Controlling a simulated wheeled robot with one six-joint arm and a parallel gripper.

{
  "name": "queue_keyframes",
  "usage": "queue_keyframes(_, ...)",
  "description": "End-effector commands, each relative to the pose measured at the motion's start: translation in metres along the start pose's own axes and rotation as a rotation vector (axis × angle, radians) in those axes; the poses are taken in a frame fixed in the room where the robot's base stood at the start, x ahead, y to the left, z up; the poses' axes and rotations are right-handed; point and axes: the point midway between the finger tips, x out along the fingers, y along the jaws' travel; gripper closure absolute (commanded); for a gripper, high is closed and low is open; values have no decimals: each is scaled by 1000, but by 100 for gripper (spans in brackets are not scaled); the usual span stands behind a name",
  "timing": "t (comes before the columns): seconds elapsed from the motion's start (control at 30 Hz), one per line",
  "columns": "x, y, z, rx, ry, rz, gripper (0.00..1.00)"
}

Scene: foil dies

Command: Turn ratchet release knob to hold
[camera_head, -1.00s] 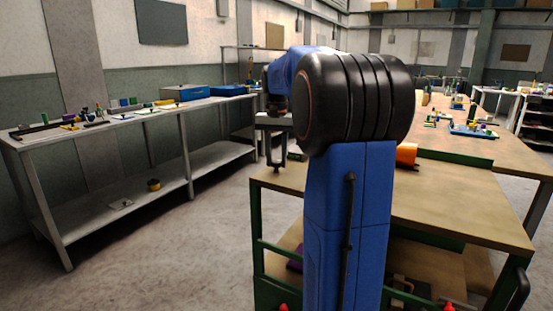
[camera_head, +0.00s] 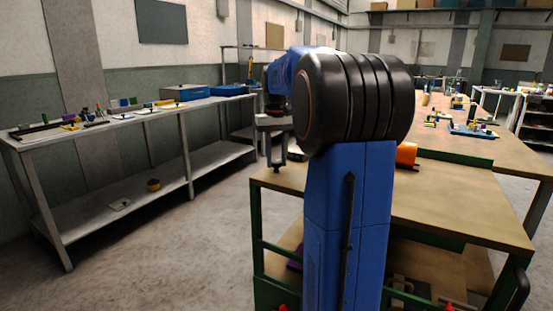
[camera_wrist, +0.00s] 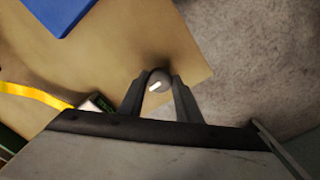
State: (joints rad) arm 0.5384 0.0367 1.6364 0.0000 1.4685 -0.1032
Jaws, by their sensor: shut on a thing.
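The ratchet release knob (camera_wrist: 159,82) is a small round grey knob with a white mark, seen in the wrist view near the corner of a wooden tabletop. My gripper (camera_wrist: 160,89) is shut on the knob, one finger on each side of it. The white mark lies slanted, its right end higher. In the head view my gripper (camera_head: 276,160) is at the near left corner of the workbench (camera_head: 450,205). The knob cannot be made out there, and my arm covers much of the bench.
In the wrist view a blue thing (camera_wrist: 62,12), a yellow strap (camera_wrist: 35,94) and a dark green-marked box (camera_wrist: 97,103) lie left of the gripper. Bare floor (camera_wrist: 255,70) is on the right. In the head view an orange cylinder (camera_head: 406,153) lies behind my arm.

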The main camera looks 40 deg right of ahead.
Motion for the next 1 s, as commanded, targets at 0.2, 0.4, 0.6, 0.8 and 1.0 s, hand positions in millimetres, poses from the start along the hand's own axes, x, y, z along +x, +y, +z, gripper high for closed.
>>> queue_keyframes(0.2, -1, 0, 0, -2, 2, 0, 92)
queue_keyframes(0.4, -1, 0, 0, -1, 2, 0, 52)
queue_keyframes(0.6, 0, 0, 0, -1, 1, 0, 52)
queue_keyframes(0.8, -4, 0, 0, 0, 1, 0, 52)
queue_keyframes(1.0, -31, 0, 0, 0, 3, 0, 52)
